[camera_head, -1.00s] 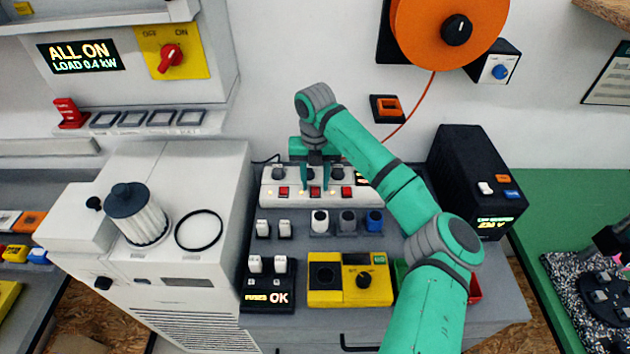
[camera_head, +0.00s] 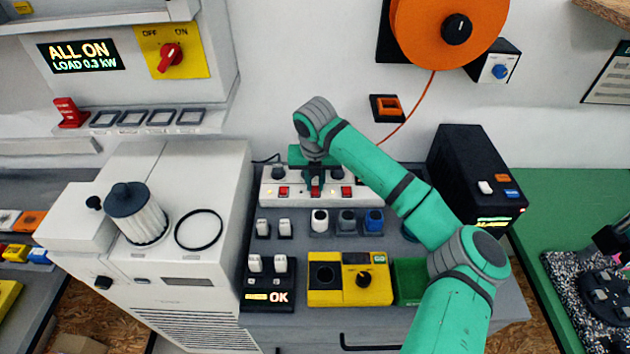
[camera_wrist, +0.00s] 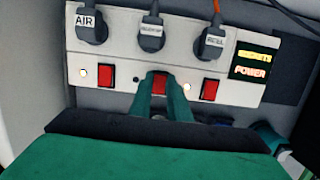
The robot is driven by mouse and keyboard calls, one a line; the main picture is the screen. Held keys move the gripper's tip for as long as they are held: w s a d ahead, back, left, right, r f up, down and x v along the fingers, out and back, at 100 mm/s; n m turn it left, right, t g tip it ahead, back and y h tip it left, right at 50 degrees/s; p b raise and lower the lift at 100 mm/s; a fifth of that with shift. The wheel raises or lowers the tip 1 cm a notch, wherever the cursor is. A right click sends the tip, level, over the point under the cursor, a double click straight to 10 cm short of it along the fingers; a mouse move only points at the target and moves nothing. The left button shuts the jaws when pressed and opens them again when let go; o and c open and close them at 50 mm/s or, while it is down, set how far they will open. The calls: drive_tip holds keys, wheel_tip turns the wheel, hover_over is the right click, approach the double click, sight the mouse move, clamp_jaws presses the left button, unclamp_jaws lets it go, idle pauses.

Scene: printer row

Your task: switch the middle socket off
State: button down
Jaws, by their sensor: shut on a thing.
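The white socket strip (camera_head: 268,198) lies at the back of the bench. In the wrist view it has three plugs, labelled AIR on the left plug (camera_wrist: 90,24) and REEL on the right plug (camera_wrist: 212,42); the middle plug (camera_wrist: 151,34) has a blurred label. A red switch sits below each. The lamp beside the middle switch (camera_wrist: 135,79) is dark. The left lamp (camera_wrist: 82,72) and right lamp (camera_wrist: 186,88) are lit.
The left switch (camera_wrist: 106,75) and right switch (camera_wrist: 210,90) are close on either side. The strip's lit display (camera_wrist: 252,65) reads POWER. The wall display (camera_head: 80,56) reads ALL ON, LOAD 0.3 kW. Bottles, a yellow box (camera_head: 325,293) and a black box (camera_head: 475,175) stand nearby.

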drive_tip(key=shift+s+r+t, duration=0.1)
drive_tip(key=shift+s+t, duration=0.15)
drive_tip(key=shift+t, duration=0.75)
drive_tip(key=c, duration=1.7)
unclamp_jaws()
drive_tip(key=shift+w, duration=0.1)
drive_tip(key=shift+o, duration=0.2)
drive_tip(key=shift+s, duration=0.2)
drive_tip(key=v, duration=1)
drive_tip(key=shift+r, duration=0.35)
drive_tip(key=shift+s, duration=0.15)
